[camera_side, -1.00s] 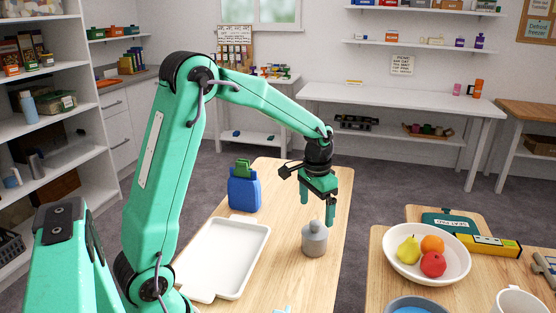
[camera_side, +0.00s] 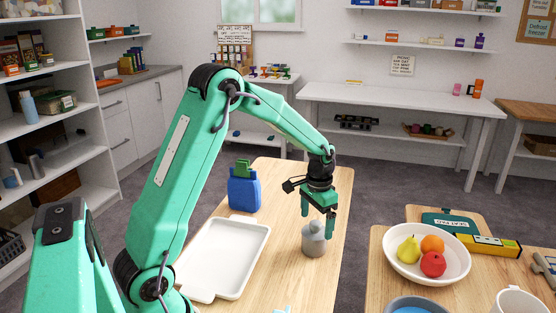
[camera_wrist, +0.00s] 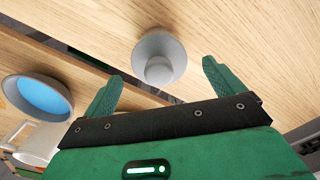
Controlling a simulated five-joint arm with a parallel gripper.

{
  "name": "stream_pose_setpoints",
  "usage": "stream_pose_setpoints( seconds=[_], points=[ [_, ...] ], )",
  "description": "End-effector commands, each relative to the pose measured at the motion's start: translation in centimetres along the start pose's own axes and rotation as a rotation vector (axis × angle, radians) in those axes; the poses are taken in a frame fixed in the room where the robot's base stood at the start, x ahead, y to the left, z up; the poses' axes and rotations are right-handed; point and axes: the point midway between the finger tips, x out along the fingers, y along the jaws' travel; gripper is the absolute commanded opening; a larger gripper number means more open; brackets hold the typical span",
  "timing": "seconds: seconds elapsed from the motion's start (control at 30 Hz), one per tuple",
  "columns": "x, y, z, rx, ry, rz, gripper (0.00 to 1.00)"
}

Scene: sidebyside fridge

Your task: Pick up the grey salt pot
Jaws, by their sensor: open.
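The grey salt pot (camera_side: 314,241) stands upright on the wooden table in the side view, with its knobbed top up. My gripper (camera_side: 318,223) is open just above it, its fingertips at about the height of the pot's top. In the wrist view the salt pot (camera_wrist: 159,57) shows from above, just ahead of the gap between the two green fingers of my gripper (camera_wrist: 160,85). I cannot tell from the views whether a finger touches the pot.
A white tray (camera_side: 208,285) lies left of the pot, and a blue container (camera_side: 244,192) stands behind it. A second table at right holds a white fruit bowl (camera_side: 394,267) and a blue-filled bowl (camera_wrist: 42,94). A gap separates the tables.

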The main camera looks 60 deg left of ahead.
Motion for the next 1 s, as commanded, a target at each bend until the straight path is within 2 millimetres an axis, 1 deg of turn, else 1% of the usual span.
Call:
stream_pose_setpoints(
  seconds=[0.17, 0.27, 0.5, 0.6, 0.73, 1.0],
  points=[
    [0.5, 0.0, 0.1, 0.0, -0.002, 0.0, 0.94],
    [1.3, 0.1, 0.1, 0.0, -0.002, 0.0, 0.94],
    [4.1, 0.1, 0.2, 0.0, -0.003, 0.001, 0.94],
    [4.8, 0.1, 0.2, 0.0, -0.001, 0.0, 0.94],
    [5.2, 0.1, 0.2, 0.0, -0.001, 0.0, 0.94],
    [5.2, 0.1, 0.2, 0.0, 0.0, 0.0, 0.94]
  ],
)
